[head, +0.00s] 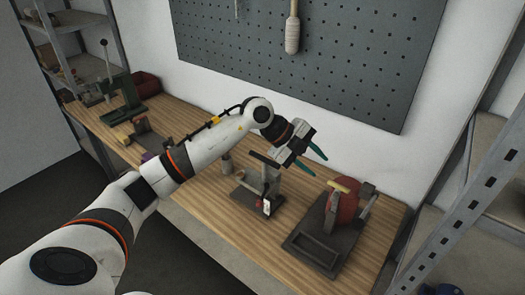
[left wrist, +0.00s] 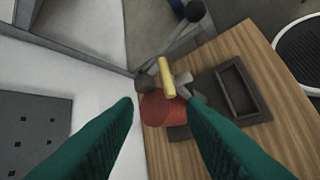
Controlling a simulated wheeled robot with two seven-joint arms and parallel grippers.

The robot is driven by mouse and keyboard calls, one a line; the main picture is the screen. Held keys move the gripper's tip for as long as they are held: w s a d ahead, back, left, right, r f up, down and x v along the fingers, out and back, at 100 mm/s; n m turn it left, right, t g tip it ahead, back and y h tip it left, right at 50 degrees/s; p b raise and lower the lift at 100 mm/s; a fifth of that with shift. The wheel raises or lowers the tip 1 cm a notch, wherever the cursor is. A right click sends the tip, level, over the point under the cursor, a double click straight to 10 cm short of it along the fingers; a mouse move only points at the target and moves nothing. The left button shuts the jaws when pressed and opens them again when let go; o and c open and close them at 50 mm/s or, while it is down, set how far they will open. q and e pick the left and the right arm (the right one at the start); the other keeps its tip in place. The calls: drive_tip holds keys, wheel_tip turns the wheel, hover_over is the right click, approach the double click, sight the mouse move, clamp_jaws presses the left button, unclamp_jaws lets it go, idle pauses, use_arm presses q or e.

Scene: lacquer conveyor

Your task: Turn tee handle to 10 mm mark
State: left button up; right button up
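A yellow crossbar handle (head: 338,186) sits on a device with a red round body (head: 347,203) and a dark base tray (head: 314,248) at the bench's right end. In the left wrist view the yellow bar (left wrist: 167,77) lies just beyond and between my fingertips, above the red body (left wrist: 162,108). My left gripper (head: 315,161) is open and empty, its green fingers above and behind the device, apart from the handle. The left wrist view shows the fingers (left wrist: 160,100) spread. No 10 mm mark is legible. My right gripper is not in view.
A dark stand with a black top bar (head: 264,160) and a small white-and-red label is left of the device, below my left wrist. More tools stand at the wooden bench's (head: 225,222) left end. A pegboard (head: 310,55) hangs behind; a metal shelf (head: 480,180) flanks the right.

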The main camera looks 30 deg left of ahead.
sight(263, 157)
use_arm(q)
drive_tip(key=a+r+n+g+y, duration=0.1)
drive_tip(key=a+r+n+y, duration=0.2)
drive_tip(key=a, duration=0.6)
drive_tip(key=a+r+n+y, duration=0.1)
drive_tip(key=a+n+y, duration=0.1)
drive_tip(key=a+y, duration=0.45)
drive_tip(key=shift+h, duration=0.85)
drive_tip(key=p+x, duration=0.2)
drive_tip(key=x, duration=0.1)
drive_tip(key=a+p+x, duration=0.1)
drive_tip(key=p+x, duration=0.1)
drive_tip(key=x, duration=0.2)
drive_tip(key=p+x, duration=0.1)
drive_tip(key=x, duration=0.2)
drive_tip(key=shift+s+a+f+p, duration=0.2)
drive_tip(key=shift+s+f+p, duration=0.05)
drive_tip(key=shift+s+p, duration=0.15)
drive_tip(key=shift+w+f, duration=0.15)
drive_tip(key=shift+f, duration=0.4)
drive_tip(key=shift+c, duration=0.2)
clamp_jaws()
